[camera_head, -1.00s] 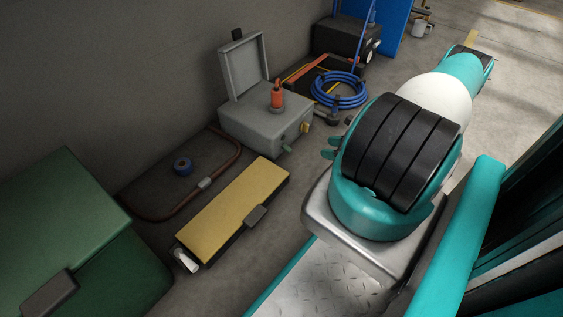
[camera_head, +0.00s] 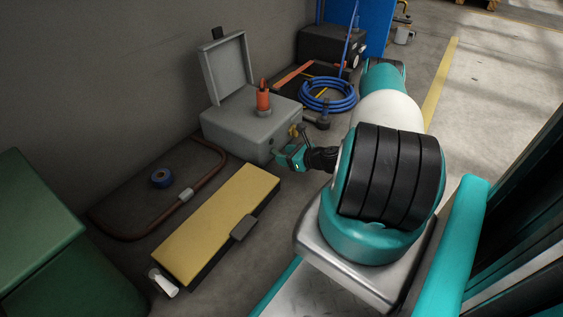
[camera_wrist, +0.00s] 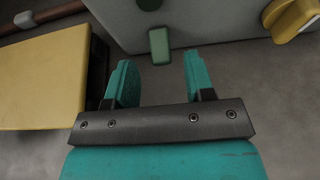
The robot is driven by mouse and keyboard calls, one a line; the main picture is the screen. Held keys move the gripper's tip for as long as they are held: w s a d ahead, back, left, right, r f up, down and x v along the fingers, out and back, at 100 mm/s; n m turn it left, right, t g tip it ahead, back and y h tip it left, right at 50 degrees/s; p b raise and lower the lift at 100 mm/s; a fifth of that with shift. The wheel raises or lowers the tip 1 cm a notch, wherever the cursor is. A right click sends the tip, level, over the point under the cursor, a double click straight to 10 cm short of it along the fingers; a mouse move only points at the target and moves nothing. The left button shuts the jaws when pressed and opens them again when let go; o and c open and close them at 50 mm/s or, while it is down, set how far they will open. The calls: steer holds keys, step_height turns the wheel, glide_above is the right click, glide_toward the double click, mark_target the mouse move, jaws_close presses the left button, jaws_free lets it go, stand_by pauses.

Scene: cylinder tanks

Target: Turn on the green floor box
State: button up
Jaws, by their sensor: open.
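A grey floor box (camera_head: 238,134) with its lid raised stands by the wall; an orange-red part (camera_head: 263,100) stands on its top. In the wrist view the grey box front (camera_wrist: 205,22) carries a small green lever (camera_wrist: 159,45) and a yellow knob (camera_wrist: 292,18). My gripper (camera_head: 281,152) is at the front of this box; in the wrist view it (camera_wrist: 157,75) is open and empty, with the green lever in line with the gap between its fingers, just ahead of the tips. In the head view my gripper hides the lever. A large green box (camera_head: 40,225) is at the far left.
A yellow-topped case (camera_head: 222,222) lies on the floor left of my gripper. A bent brown pipe (camera_head: 130,238) and a blue tape roll (camera_head: 162,177) lie by the wall. A blue hose coil (camera_head: 328,94) lies behind. The floor at right is clear.

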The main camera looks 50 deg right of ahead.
mark_target(276, 152)
steer(key=shift+b+x, duration=0.4)
steer(key=shift+x, duration=0.7)
jaws_close()
steer(key=shift+w+r+g+p, duration=0.1)
steer(key=shift+r+g+p, duration=0.4)
steer(key=shift+p, duration=0.75)
steer(key=r+g+p, duration=0.1)
steer(key=p, duration=0.3)
steer(key=shift+w+r+g, duration=0.1)
steer(key=shift+g, duration=0.3)
steer(key=g+p, duration=0.3)
steer(key=shift+w+r+h+p, duration=0.2)
steer(key=shift+r+h+p, duration=0.05)
steer(key=shift+h+p, duration=0.05)
steer(key=shift+w+g+p, duration=0.1)
steer(key=shift+g+p, duration=0.55)
steer(key=shift+g, duration=0.15)
